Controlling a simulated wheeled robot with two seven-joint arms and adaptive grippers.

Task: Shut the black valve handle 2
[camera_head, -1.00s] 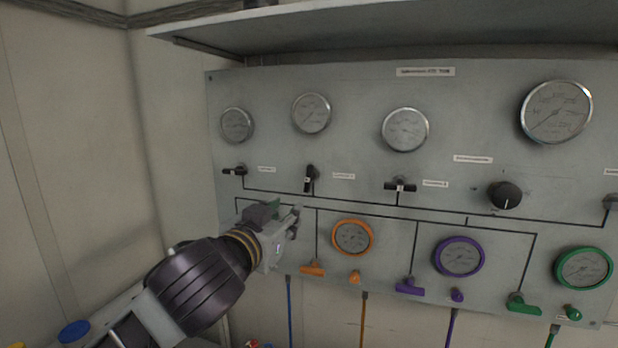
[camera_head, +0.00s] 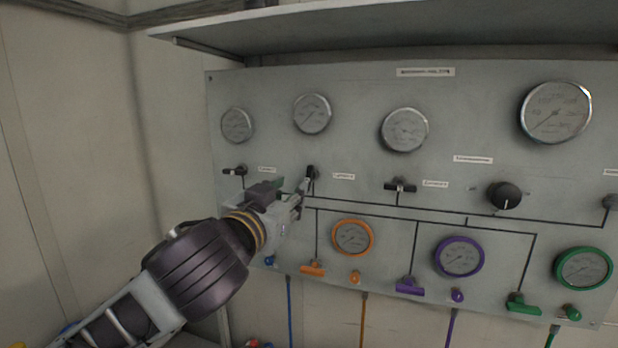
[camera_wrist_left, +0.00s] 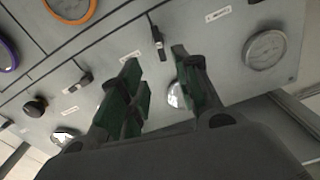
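The black valve handle 2 (camera_head: 311,174) is the second in the upper row of black handles on the grey panel. It stands roughly upright, in line with its pipe. My left gripper (camera_head: 301,192) is just below and left of it in the head view, its fingertips close to the handle's lower end. In the left wrist view the handle (camera_wrist_left: 157,38) shows in the gap between the two spread green-lined fingers (camera_wrist_left: 155,68), beyond their tips. The gripper is open and empty. I cannot tell whether a finger touches the handle. My right gripper is not in view.
Black handle 1 (camera_head: 235,170) and black handle 3 (camera_head: 400,187) lie crosswise on either side. A black knob (camera_head: 504,195) is further right. Below are coloured gauges, including an orange one (camera_head: 353,237), with coloured handles. A shelf (camera_head: 400,30) juts out above the panel.

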